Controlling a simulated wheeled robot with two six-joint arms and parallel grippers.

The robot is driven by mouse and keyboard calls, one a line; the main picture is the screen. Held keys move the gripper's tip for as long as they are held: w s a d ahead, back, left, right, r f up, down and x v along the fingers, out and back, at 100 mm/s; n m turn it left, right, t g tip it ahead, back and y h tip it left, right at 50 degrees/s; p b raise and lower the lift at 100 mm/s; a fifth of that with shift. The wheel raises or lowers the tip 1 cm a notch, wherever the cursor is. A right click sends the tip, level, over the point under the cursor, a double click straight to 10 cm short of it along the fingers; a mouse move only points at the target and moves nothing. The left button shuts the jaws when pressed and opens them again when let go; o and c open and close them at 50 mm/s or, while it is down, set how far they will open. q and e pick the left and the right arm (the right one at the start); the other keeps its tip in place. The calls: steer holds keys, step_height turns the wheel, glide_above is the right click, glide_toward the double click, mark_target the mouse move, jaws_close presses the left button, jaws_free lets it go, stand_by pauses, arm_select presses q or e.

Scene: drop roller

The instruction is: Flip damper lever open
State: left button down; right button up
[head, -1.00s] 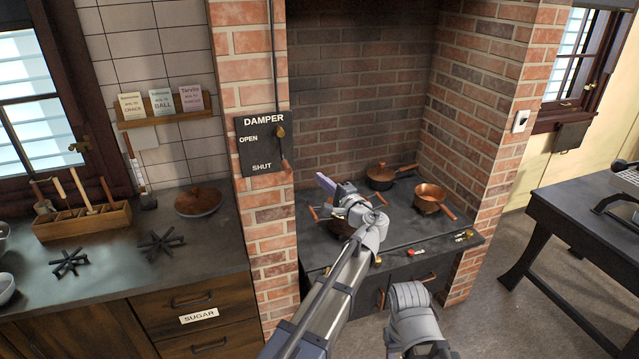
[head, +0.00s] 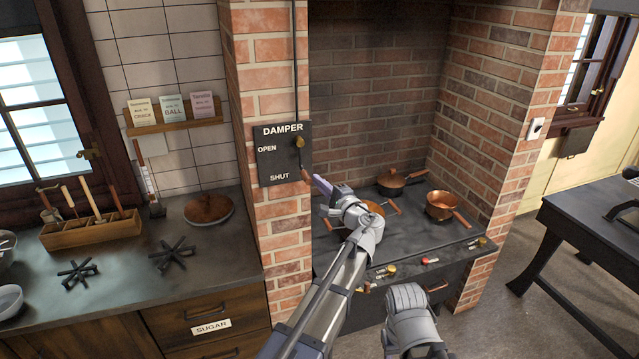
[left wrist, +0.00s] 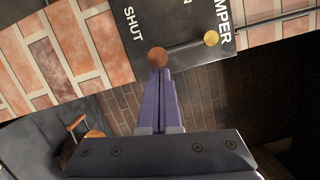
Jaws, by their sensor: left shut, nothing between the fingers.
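The dark damper panel (head: 270,160) is on the brick pillar, with OPEN above SHUT. Its lever (head: 303,160) turns on a brass pivot and hangs down, with its copper-brown knob beside the word SHUT. In the left wrist view the lever's round knob (left wrist: 157,57) is right at the fingertips, and the brass pivot (left wrist: 211,39) is farther right. My left gripper (head: 317,182) is shut and empty, its purple fingers together, just right of and below the knob. I cannot tell whether the fingers touch it. My right gripper is not in view.
Copper pans (head: 440,206) stand on the black stove top (head: 410,235) below my left arm. The brick pillar (head: 285,235) is close on the left. A counter (head: 130,255) holds a wooden tool rack (head: 92,229) and black trivets. Open floor (head: 505,280) lies to the right.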

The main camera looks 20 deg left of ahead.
arm_select(q)
steer(key=shift+s+a+f+m, duration=0.1)
steer(key=shift+a+f+m, duration=0.1)
steer(key=shift+m, duration=0.1)
